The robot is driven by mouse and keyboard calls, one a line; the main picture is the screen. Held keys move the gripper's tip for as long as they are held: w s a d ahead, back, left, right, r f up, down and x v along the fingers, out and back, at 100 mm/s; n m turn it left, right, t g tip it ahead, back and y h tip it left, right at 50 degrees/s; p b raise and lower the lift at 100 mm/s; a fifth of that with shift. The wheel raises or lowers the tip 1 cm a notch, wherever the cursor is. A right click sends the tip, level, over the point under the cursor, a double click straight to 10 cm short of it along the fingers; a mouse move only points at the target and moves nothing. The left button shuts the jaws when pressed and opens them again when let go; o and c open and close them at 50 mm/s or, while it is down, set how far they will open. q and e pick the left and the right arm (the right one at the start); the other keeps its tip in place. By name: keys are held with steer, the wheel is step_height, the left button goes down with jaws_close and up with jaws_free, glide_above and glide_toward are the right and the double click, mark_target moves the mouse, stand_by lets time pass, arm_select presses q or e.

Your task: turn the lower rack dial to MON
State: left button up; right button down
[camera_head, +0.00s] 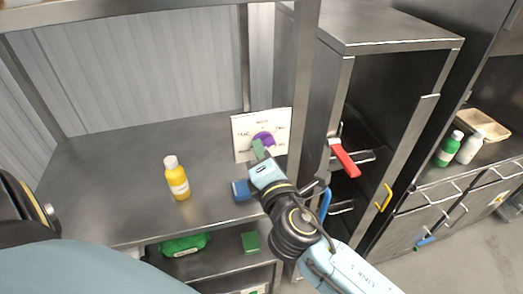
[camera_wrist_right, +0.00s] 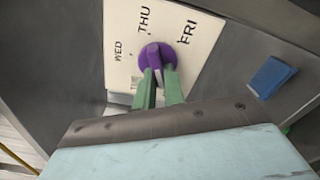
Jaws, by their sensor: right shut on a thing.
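A purple dial (camera_wrist_right: 157,57) sits on a white panel (camera_wrist_right: 118,18) that reads WED, THU and FRI in the right wrist view. MON is not readable in either view. In the head view the purple dial (camera_head: 264,138) shows on the white panel (camera_head: 243,152), which stands at the back right of the metal table. My right gripper (camera_wrist_right: 160,78) has its green fingers on either side of the dial's raised grip and is shut on it. The fingers partly hide the grip, so I cannot tell exactly where it points. My left gripper is out of view.
A yellow bottle (camera_head: 177,180) stands on the table (camera_head: 110,170). A blue block (camera_head: 241,190) lies close beside my right gripper. An upright post (camera_head: 300,90) and an open cabinet with a red handle (camera_head: 345,158) stand to the right. Green items lie on the shelf below.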

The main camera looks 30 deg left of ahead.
steer(key=shift+n, duration=0.4)
steer(key=c, duration=1.5)
jaws_free()
steer(key=b+v, duration=0.1)
steer(key=v, duration=1.2)
steer(key=shift+s+d+b, duration=0.1)
steer(key=shift+s+b, duration=0.05)
steer(key=shift+b, duration=0.25)
